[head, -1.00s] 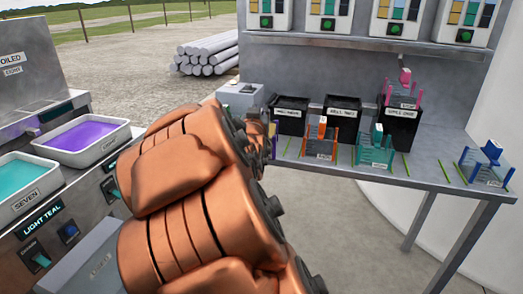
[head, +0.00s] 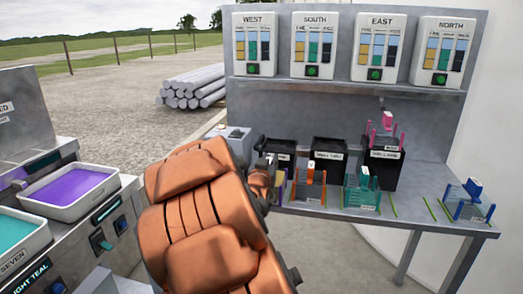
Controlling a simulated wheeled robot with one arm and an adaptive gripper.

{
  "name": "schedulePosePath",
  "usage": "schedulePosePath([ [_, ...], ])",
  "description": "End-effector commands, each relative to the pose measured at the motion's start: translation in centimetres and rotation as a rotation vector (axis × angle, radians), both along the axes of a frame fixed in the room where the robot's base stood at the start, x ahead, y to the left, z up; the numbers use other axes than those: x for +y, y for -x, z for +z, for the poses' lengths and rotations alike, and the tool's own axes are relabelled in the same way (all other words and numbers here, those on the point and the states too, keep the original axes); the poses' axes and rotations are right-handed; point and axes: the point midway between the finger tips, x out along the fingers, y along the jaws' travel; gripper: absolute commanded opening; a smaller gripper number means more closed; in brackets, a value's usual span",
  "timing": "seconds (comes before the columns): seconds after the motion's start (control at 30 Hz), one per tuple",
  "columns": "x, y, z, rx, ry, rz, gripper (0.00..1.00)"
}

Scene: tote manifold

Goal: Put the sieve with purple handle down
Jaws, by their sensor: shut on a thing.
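My copper-coloured arm crosses the middle of the head view and hides most of what lies beyond it. My gripper (head: 267,168) shows only in small part past the arm's end, at the left end of the grey shelf table (head: 410,222). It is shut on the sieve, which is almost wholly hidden. A narrow purple stand (head: 281,187) shows just right of the gripper. I cannot tell whether the sieve touches the stand or the table.
An orange stand (head: 309,187), a teal stand (head: 362,192) and a blue stand (head: 468,201) line the table. Black bins (head: 328,157) stand behind, one with a pink stand (head: 386,130) on top. A purple-filled tray (head: 70,190) is at left.

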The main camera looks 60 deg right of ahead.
Motion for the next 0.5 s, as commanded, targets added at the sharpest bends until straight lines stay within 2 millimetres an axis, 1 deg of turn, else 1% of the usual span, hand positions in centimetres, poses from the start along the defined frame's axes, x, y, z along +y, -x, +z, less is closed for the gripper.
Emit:
schedulePosePath([
  [0.03,-0.1,-0.2,0.5,0.000,-0.001,0.001,0.00],
  [0.17,-0.5,-0.6,0.3,0.003,-0.001,0.000,0.00],
  [0.2,-0.9,-1.0,-0.1,0.002,0.002,0.000,0.00],
  [0.5,-3.9,-4.0,-0.6,0.002,0.002,0.000,0.00],
])
